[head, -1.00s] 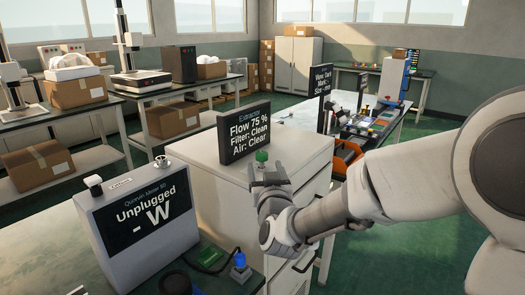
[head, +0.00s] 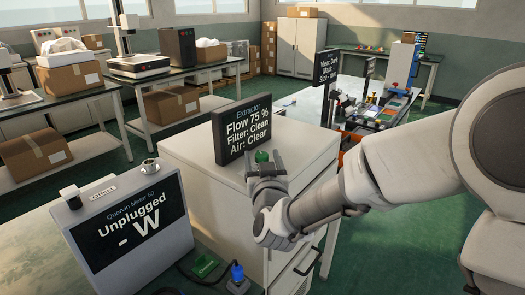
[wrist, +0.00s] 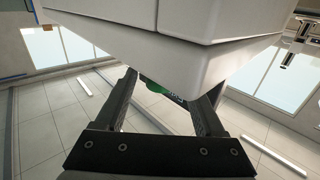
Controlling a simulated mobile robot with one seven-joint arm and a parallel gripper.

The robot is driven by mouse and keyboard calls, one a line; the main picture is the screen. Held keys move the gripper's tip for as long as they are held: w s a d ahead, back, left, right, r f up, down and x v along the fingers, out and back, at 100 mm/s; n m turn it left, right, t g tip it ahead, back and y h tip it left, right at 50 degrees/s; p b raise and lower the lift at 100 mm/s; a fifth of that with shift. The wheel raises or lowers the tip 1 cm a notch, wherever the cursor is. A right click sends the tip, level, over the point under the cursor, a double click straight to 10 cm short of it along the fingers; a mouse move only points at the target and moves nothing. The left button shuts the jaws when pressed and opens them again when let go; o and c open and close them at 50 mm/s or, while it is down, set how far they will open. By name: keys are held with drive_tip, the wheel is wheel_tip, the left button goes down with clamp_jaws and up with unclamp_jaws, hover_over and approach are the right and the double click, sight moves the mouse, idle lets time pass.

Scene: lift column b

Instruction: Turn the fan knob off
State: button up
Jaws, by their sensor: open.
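The green knob (head: 262,156) sits on top of the white extractor cabinet (head: 190,150), just in front of its display (head: 246,133). The display reads "Extractor, Flow 75 %, Filter: Clean, Air: Clear". My gripper (head: 266,164) is open at the knob, with its fingers near the knob's sides. In the wrist view the green knob (wrist: 154,87) shows between the two spread fingers, partly hidden behind the cabinet's edge (wrist: 170,62). I cannot tell whether either finger touches it.
A Quorvin meter (head: 130,222) reading "Unplugged, - W" stands left of the cabinet. A blue plug (head: 237,273) and a green switch (head: 206,266) lie near it. A dark sign (head: 327,67) stands behind on the right. Green floor is clear at the right.

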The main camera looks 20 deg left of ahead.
drive_tip(key=shift+w+a, duration=0.2)
drive_tip(key=shift+w, duration=0.2)
drive_tip(key=shift+c, duration=0.2)
clamp_jaws()
